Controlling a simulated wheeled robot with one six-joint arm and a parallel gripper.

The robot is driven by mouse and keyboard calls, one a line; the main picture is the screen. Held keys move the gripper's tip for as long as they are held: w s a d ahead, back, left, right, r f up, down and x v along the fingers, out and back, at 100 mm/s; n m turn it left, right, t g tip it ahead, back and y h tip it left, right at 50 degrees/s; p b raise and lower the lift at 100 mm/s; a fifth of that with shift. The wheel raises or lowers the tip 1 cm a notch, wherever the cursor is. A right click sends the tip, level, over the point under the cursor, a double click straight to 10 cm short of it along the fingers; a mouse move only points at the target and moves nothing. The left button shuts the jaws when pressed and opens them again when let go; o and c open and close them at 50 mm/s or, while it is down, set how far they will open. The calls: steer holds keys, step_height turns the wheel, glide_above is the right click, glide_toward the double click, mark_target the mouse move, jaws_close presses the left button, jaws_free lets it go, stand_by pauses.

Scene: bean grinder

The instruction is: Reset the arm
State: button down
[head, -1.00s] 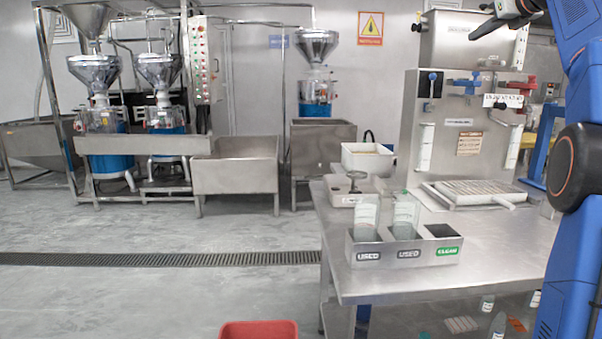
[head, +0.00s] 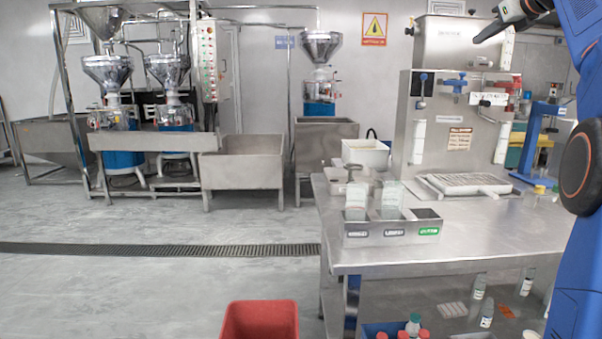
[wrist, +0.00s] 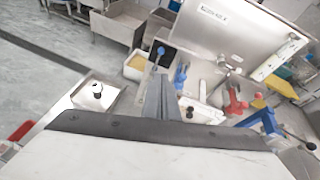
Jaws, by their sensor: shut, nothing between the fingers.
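My gripper (head: 490,34) is at the top right of the head view, raised in front of the steel hopper of the bench machine (head: 455,42). It is shut and empty. In the wrist view its closed fingers (wrist: 161,100) point away over the machine, with the hopper's lettered steel plate at the upper right. My blue arm runs down the right edge of the head view and hides part of the bench there.
A red bin (head: 260,320) stands on the floor. Bottles sit below the table. The floor at left is clear.

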steer(key=s+a+f+n+g+h, duration=0.1)
steer(key=s+a+f+n+g, duration=0.2)
steer(key=s+a+f+n, duration=0.75)
steer(key=s+a+f+n+g, duration=0.2)
steer(key=s+a+f+n, duration=0.45)
steer(key=s+f, duration=0.65)
steer(key=s+a+f+n+g, duration=0.1)
steer(key=s+a+f+n, duration=0.1)
steer(key=s+f+n, duration=0.3)
steer(key=s+a+f+n+g+h, duration=0.1)
steer(key=s+f+n, duration=0.4)
steer(key=s+f, duration=0.7)
steer(key=s+a+f+n+g, duration=0.1)
steer(key=s+a+f+n, duration=0.2)
steer(key=s+f, duration=0.6)
step_height(320, 180, down, 12)
steer(key=shift+s+a+r+n+g+h, duration=0.2)
steer(key=shift+n+g+h, duration=0.15)
steer(key=shift+n, duration=0.55)
